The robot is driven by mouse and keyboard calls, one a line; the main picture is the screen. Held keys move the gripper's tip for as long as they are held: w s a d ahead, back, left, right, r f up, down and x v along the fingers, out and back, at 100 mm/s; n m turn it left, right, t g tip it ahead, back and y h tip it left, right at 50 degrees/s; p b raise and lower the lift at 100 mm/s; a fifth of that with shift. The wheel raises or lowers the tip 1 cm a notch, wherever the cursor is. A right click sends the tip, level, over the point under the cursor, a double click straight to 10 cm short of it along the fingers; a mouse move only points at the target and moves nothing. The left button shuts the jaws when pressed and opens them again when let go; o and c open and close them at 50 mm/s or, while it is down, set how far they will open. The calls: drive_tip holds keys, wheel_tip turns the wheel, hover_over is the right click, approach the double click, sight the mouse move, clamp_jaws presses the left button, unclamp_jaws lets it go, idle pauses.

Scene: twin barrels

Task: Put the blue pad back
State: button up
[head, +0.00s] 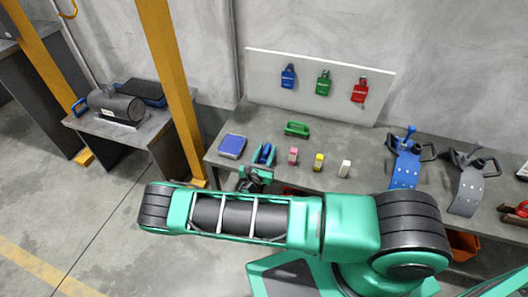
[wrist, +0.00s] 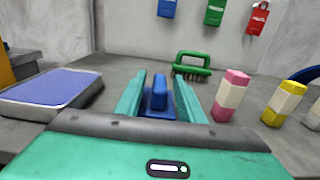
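A small blue piece (wrist: 159,98) with a raised block on a wider base sits between the fingers of my gripper (wrist: 161,92). In the head view, my gripper (head: 262,158) and the blue piece (head: 265,153) are over the left part of the bench. A flat grey block with a blue top (head: 232,146) lies to the left; it also shows in the wrist view (wrist: 58,88). I cannot tell which blue thing is the task's pad. The underside of the held piece is hidden.
A green-handled brush (head: 297,129) stands behind my gripper; pink (head: 293,156), yellow (head: 318,162) and white (head: 344,168) blocks stand to its right. A yellow post (head: 168,75) separates the bench from the left table, with a dark barrel (head: 117,107) and another blue item (head: 80,106).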

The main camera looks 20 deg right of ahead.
drive_tip(key=shift+r, duration=0.1)
drive_tip(key=v, duration=1.2)
drive_tip(key=s+d+r+m+g+y, duration=0.1)
drive_tip(key=s+d+r+m+g, duration=0.2)
drive_tip(key=d+r+m+g, duration=0.65)
drive_tip(key=s+d+r+m+g+y, duration=0.1)
drive_tip(key=s+d+r+m+g, duration=0.3)
drive_tip(key=d+r+m+g, duration=0.55)
drive_tip(key=s+d+r+m+t+y, duration=0.2)
drive_tip(key=s+r+m+y, duration=0.2)
drive_tip(key=s+r+m, duration=0.4)
drive_tip(key=s+d+r+m+t+y, duration=0.2)
drive_tip(key=s+r+m, duration=0.6)
drive_tip(key=s, duration=0.6)
wheel_tip(320, 180, up, 2)
drive_tip(key=d+y, duration=0.1)
drive_tip(key=y, duration=0.1)
drive_tip(key=shift+s+y, duration=0.35)
drive_tip(key=shift+y, duration=0.05)
drive_tip(key=shift+r, duration=0.1)
